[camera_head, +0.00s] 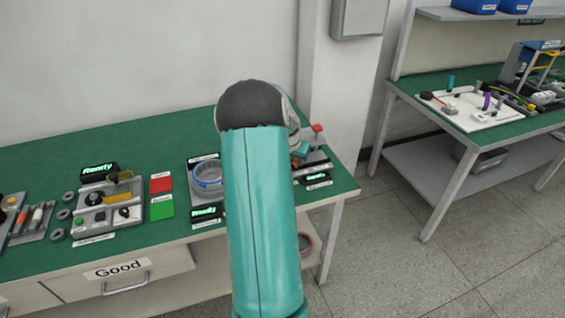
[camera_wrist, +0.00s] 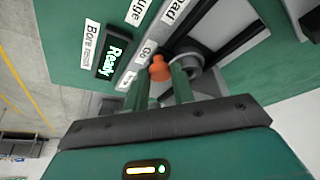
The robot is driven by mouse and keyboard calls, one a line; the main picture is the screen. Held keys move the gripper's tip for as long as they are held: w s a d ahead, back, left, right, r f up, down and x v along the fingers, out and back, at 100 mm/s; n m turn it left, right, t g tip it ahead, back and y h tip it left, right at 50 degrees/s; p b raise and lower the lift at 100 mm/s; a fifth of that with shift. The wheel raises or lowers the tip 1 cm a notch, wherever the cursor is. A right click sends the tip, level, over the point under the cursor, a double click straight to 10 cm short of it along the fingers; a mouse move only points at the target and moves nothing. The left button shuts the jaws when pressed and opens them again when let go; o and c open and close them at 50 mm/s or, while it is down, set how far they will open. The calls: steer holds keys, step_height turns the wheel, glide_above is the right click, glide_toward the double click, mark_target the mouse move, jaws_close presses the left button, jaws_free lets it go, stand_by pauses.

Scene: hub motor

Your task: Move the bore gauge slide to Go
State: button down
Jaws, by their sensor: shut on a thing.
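In the wrist view, an orange knob (camera_wrist: 159,67) stands on the bore gauge next to a grey round part (camera_wrist: 187,66). The "Go" label (camera_wrist: 146,51) is on a pale strip just left of the knob. My gripper (camera_wrist: 168,80) is shut on the orange knob, with a green finger on either side of its lower part. The fingers hide part of the knob and what is under it. In the head view, my teal arm covers my gripper and most of the gauge.
A lit "Ready" display (camera_wrist: 113,52) and a "Bore record" label (camera_wrist: 91,43) lie left of the strip. A dark rail (camera_wrist: 235,42) runs to the upper right. In the head view, a blue ring (camera_head: 208,176) and red and green cards (camera_head: 161,185) sit left of my arm.

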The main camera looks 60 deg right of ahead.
steer(key=shift+s+d, duration=0.6)
steer(key=shift+d, duration=0.1)
steer(key=c, duration=1.2)
jaws_free()
steer(key=shift+o, duration=0.2)
steer(key=v, duration=1.4)
steer(key=shift+a+f, duration=0.1)
